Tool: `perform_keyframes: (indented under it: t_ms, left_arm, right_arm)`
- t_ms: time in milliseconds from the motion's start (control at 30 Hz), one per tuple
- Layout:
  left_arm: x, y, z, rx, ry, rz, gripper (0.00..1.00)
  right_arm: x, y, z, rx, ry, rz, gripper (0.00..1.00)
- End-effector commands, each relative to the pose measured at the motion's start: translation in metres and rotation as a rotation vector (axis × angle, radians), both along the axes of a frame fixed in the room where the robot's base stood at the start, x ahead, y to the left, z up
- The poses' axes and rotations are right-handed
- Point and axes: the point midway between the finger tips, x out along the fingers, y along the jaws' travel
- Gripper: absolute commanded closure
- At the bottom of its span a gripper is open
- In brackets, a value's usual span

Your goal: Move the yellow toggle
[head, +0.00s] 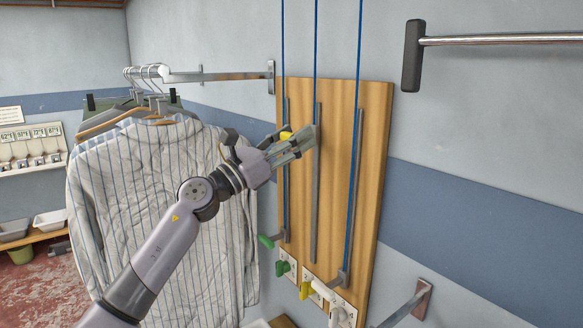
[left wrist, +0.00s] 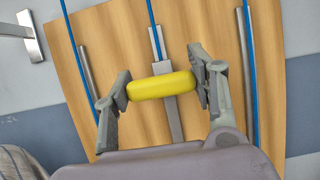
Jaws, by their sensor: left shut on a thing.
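A wooden board (head: 338,160) on the wall carries three vertical metal rails with blue cords. My left gripper (head: 288,138) is high at the middle rail, shut on a yellow bar-shaped handle (left wrist: 162,85). The handle lies crosswise between the two fingertips in the left wrist view, in front of a grey slider on the rail. In the head view the fingers hide most of this yellow handle (head: 286,134). A small yellow toggle (head: 305,291) sits on a plate at the board's foot, between a green toggle (head: 282,267) and a white one (head: 339,316). My right gripper is not in view.
Striped shirts (head: 150,190) hang close behind my left arm. A metal bar (head: 500,39) sticks out at upper right.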

Motion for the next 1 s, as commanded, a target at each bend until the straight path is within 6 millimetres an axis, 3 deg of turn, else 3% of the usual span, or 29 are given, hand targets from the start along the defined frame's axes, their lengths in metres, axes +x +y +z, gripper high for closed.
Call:
perform_keyframes:
  t_ms: [33, 100, 300, 667, 700, 1000]
  left_arm:
    - [-0.001, 0.0, 0.016, -0.001, -0.005, -0.002, 0.98]
    - [0.0, 0.0, 0.024, -0.001, -0.003, -0.002, 0.98]
    - [0.001, 0.0, 0.032, 0.0, -0.001, -0.002, 0.98]
    - [0.001, 0.001, 0.036, -0.004, -0.003, 0.0, 0.98]
    - [0.001, 0.001, 0.036, -0.004, -0.003, 0.0, 0.47]
    - [0.001, 0.0, 0.034, -0.001, -0.001, -0.001, 0.27]
  right_arm:
    - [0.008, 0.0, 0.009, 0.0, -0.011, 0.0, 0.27]
    - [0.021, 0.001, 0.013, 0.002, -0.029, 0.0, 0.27]
    - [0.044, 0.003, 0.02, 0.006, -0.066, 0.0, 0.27]
    - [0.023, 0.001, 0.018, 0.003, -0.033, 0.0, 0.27]
    - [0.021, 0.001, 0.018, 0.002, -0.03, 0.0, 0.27]
    - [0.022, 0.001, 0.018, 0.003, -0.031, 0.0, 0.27]
